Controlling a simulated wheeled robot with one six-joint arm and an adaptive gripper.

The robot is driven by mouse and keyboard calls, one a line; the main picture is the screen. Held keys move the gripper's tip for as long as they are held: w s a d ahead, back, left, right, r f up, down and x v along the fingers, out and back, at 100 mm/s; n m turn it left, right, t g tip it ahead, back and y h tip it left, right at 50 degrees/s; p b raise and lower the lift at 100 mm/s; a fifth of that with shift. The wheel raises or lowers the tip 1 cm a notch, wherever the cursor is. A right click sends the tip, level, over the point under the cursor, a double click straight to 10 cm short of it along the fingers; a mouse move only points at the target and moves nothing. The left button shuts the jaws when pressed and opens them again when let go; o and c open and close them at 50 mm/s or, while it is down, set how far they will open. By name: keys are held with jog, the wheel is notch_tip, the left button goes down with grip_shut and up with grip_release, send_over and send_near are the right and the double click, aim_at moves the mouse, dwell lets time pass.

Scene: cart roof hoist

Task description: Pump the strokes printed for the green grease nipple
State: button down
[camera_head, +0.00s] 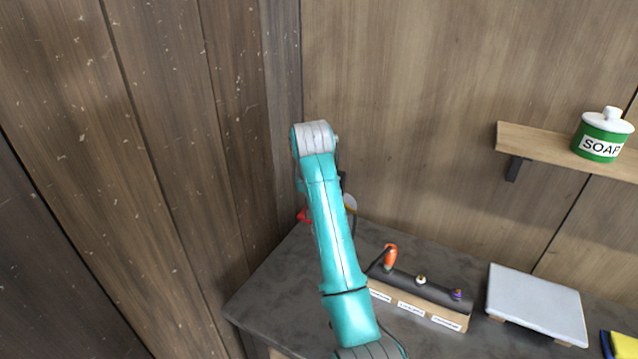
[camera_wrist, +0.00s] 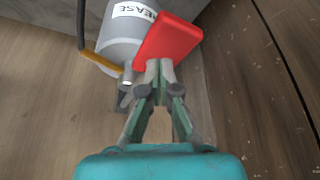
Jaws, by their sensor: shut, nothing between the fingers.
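In the wrist view a grey grease canister (camera_wrist: 117,35) with a partly hidden label ending in "EASE" stands ahead. A red block-like handle (camera_wrist: 170,40) is beside it. My gripper (camera_wrist: 160,66) is shut and empty, its tips at the red handle's near edge; I cannot tell if they touch. In the head view my arm hides the gripper and most of the canister; a bit of red handle (camera_head: 303,215) shows. A dark pipe (camera_head: 437,291) carries an orange coupler (camera_head: 390,256), a pale nipple (camera_head: 421,280) and a purple nipple (camera_head: 457,294). No green nipple is visible.
The pipe's wooden block (camera_head: 455,321) bears white labels (camera_head: 411,308), too small to read. A grey slab (camera_head: 537,303) lies right of it on the dark bench (camera_head: 275,300). A shelf (camera_head: 545,143) holds a green soap pot (camera_head: 598,145). Wooden walls close the back and left.

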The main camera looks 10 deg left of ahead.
notch_tip(320, 180, up, 8)
jog(key=shift+r, duration=0.15)
dwell(0.4)
dwell(0.3)
jog(key=shift+f, duration=4.3)
notch_tip(320, 180, up, 9)
jog(key=shift+f, duration=0.2)
jog(key=shift+r, duration=0.1)
notch_tip(320, 180, up, 6)
jog(key=shift+f, duration=0.1)
jog(key=shift+s, duration=0.1)
